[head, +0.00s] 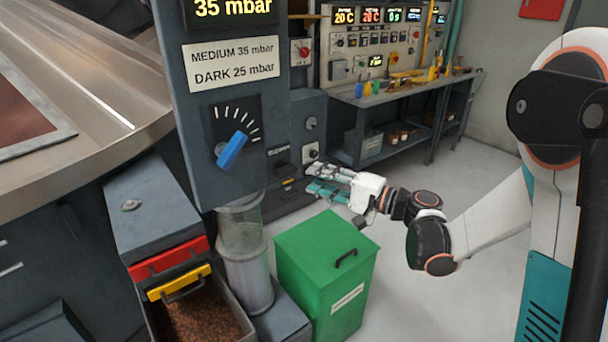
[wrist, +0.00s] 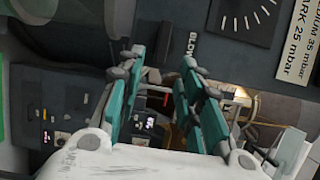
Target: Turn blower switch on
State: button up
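The black BLOWER label (head: 278,150) is on the lower right of the grey control column. Beneath it is a small dark fitting (head: 281,168), which may be the blower switch; its position cannot be read. My gripper (head: 312,179) is in front of this lower panel, just right of the fitting, with its teal fingers pointing left. In the wrist view my gripper (wrist: 164,60) is open, with a clear gap and nothing held. The label (wrist: 191,44) shows sideways there, close to the right fingertip. The switch is not clearly visible in that view; contact cannot be told.
A blue lever knob (head: 232,150) on a dial is on the column's front. A green bin (head: 325,275) stands below my gripper. A small round knob (head: 310,123) and a pale switch plate (head: 311,152) are close by. A workbench (head: 400,90) stands behind.

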jog(key=v, duration=0.5)
jog(key=s+a+f+n+g+h, duration=0.1)
jog(key=s+a+n+g+h, duration=0.2)
jog(key=s+h, duration=0.7)
jog(key=s+d+n+h, duration=0.2)
jog(key=s+d, duration=0.3)
jog(key=s, duration=0.3)
jog(key=s+d+f+n+h, duration=0.1)
jog(key=s+d+h, duration=0.2)
jog(key=s+d, duration=0.2)
jog(key=s, duration=0.3)
jog(key=shift+d+f+n, duration=0.35)
jog(key=shift+d+n, duration=0.05)
